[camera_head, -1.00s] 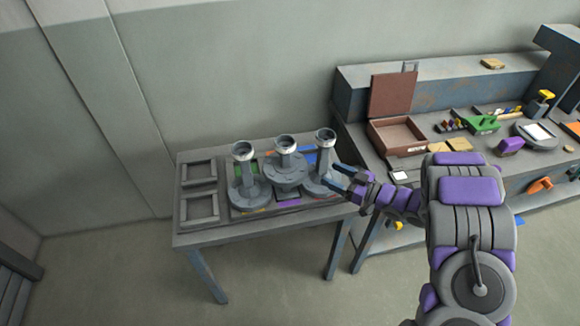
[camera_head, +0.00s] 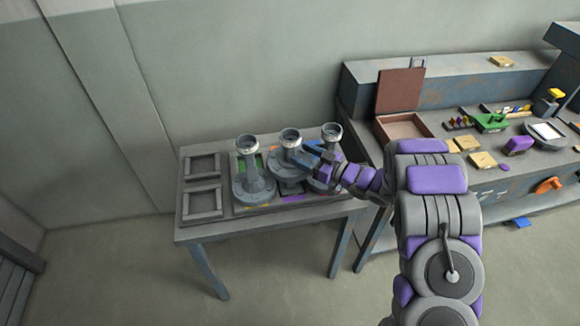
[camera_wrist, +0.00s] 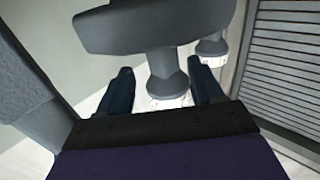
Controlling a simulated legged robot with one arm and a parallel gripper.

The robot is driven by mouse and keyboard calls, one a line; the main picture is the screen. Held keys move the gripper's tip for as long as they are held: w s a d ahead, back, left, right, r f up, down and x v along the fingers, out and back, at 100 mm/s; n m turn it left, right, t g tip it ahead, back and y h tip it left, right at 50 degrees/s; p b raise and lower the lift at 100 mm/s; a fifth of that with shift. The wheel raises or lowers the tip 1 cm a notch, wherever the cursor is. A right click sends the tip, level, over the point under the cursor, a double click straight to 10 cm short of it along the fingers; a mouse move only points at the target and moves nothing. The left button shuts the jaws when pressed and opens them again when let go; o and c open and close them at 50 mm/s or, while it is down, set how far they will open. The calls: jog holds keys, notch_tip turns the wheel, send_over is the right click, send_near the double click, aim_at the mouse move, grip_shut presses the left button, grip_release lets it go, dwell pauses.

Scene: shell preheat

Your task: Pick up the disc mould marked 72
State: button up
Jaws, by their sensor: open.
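Three grey disc moulds stand upright on a table, each a wide disc with a stem topped by a pale ring: left (camera_head: 247,182), middle (camera_head: 291,168) and right (camera_head: 332,138). No number is legible, so I cannot tell which is marked 72. My gripper (camera_head: 307,151) is open, passing in front of the right mould, its tips near the middle mould's stem. In the wrist view, my gripper (camera_wrist: 163,84) has one finger on each side of a grey stem (camera_wrist: 163,70), seemingly the middle mould's, with a gap showing. My arm partly hides the right mould.
Two empty square frames (camera_head: 202,203) lie on the left of the table (camera_head: 215,231). A workbench at the right holds an open brown box (camera_head: 402,127), a green tool (camera_head: 490,123) and other items. In the wrist view, another stem (camera_wrist: 211,48) stands close behind.

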aim_at(290, 151)
jog(key=shift+b+x, duration=0.75)
jog(key=shift+x, duration=1.9)
jog(key=shift+s+a+f, duration=0.1)
jog(key=shift+s, duration=0.1)
jog(key=shift+c, duration=0.3)
grip_shut()
